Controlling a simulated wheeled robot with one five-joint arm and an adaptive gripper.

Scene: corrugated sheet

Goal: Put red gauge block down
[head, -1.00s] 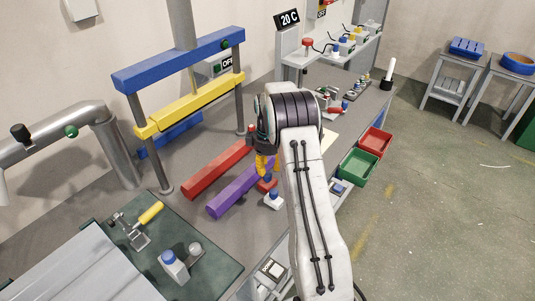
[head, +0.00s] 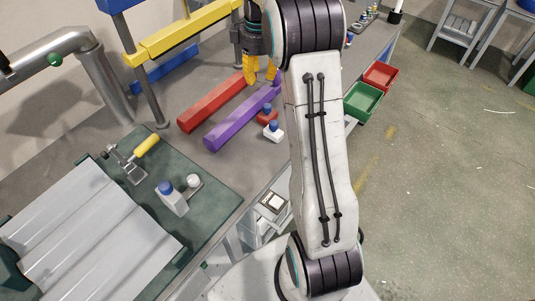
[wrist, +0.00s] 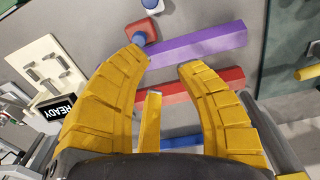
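The red gauge block (head: 266,117) is a small block with a blue knob on top. It sits on the grey bench near the front edge, beside the end of the purple bar (head: 230,126) and just behind a white block (head: 273,135) with a blue knob. In the wrist view the red block (wrist: 137,28) is beyond the left fingertip, partly hidden by its own knob. My gripper (head: 261,77) is open, its yellow fingers above and behind the block.
A long red bar (head: 210,107) lies left of the purple bar. A blue and yellow press frame (head: 180,38) stands behind. A green mat (head: 215,195) with a corrugated sheet (head: 90,230) is at the lower left. Green (head: 363,102) and red (head: 381,76) bins hang at the bench's right edge.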

